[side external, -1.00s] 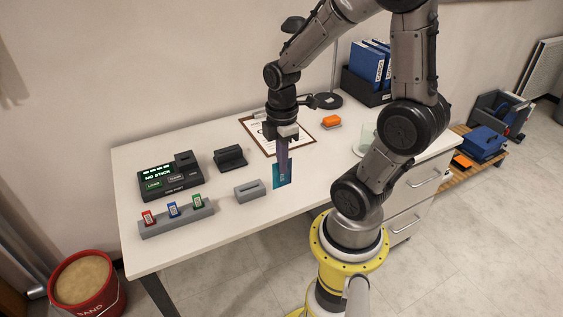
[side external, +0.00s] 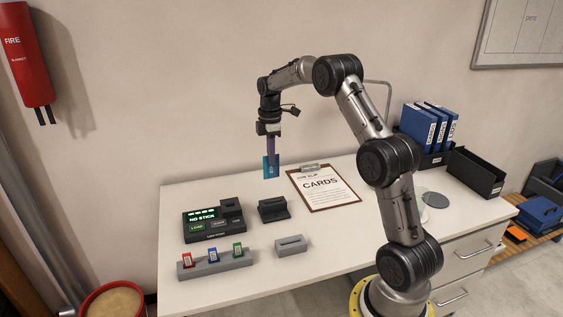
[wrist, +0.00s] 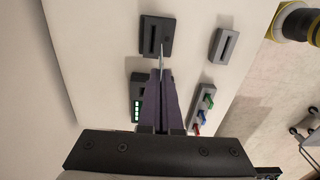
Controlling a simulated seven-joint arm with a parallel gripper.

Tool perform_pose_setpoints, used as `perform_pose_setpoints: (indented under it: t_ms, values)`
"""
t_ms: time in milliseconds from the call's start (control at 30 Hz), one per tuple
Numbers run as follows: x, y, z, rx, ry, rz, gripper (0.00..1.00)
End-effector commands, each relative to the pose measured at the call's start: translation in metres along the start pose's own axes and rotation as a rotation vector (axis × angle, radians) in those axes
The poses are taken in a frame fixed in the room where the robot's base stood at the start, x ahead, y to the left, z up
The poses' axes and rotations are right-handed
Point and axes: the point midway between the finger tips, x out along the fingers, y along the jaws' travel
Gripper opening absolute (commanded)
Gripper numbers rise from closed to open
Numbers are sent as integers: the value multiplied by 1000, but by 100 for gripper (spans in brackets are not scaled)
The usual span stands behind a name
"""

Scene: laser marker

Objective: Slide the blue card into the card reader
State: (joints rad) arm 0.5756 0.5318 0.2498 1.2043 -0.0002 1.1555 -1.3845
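My gripper (side external: 271,152) has purple fingers shut on the blue card (side external: 267,168). The card hangs upright, above the back part of the desk in the side view. In the wrist view the card (wrist: 162,56) is a thin edge between the fingertips. A dark slotted block (side external: 273,209), possibly the card reader, sits on the desk below the card; it also shows in the wrist view (wrist: 148,38). A smaller grey slotted block (side external: 291,246) stands in front of it. I cannot tell for certain which slotted block is the reader. The card appears clear of both.
A black console (side external: 213,222) with a lit "NO STICK" display is left of the dark block. A grey rack (side external: 215,265) of red, blue and green sticks is in front. A clipboard (side external: 323,188) lies at right. Blue binders (side external: 429,128) stand at the back right.

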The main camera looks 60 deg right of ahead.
Motion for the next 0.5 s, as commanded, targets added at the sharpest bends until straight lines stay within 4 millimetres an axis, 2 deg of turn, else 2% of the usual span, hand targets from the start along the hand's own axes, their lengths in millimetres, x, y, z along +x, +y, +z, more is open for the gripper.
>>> perform_pose_setpoints:
  t_ms: [100,200,500]
  values:
    - [25,18,3,11,-1,-5,0]
    - [43,21,6,18,-1,-4,0]
    - [63,20,9,24,0,-1,0]
